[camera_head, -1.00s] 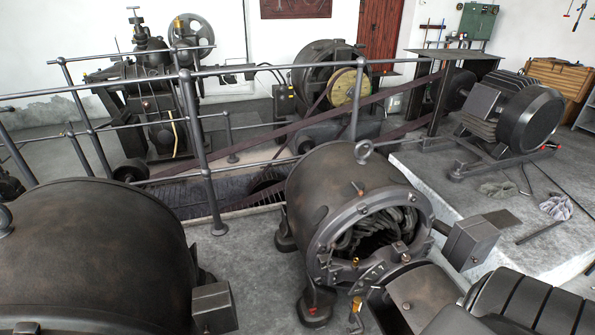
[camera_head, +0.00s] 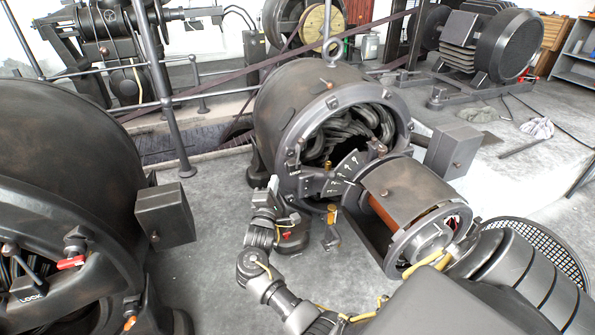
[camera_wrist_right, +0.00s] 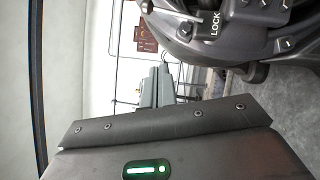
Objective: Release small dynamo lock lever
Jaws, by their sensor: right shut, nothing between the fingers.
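The small dynamo (camera_head: 290,100), a dark drum with an open front full of thick coils, stands in the middle of the head view. A black plate with white marks (camera_head: 345,170) is at its front rim. I cannot tell which part is its lock lever. My right gripper (camera_head: 270,187) is beside the lower left of its front, partly blending with it; I cannot tell whether they touch. In the right wrist view its grey fingers (camera_wrist_right: 157,80) are shut and empty. A LOCK label (camera_wrist_right: 215,25) shows there on dark machinery, sideways. My left gripper is out of view.
The large dynamo (camera_head: 60,150) fills the left, with its own LOCK label and a red-tipped lever (camera_head: 70,262). A grey box (camera_head: 165,212) juts from its side. Bare floor (camera_head: 215,235) lies between the dynamos. A railing post (camera_head: 170,110) stands behind.

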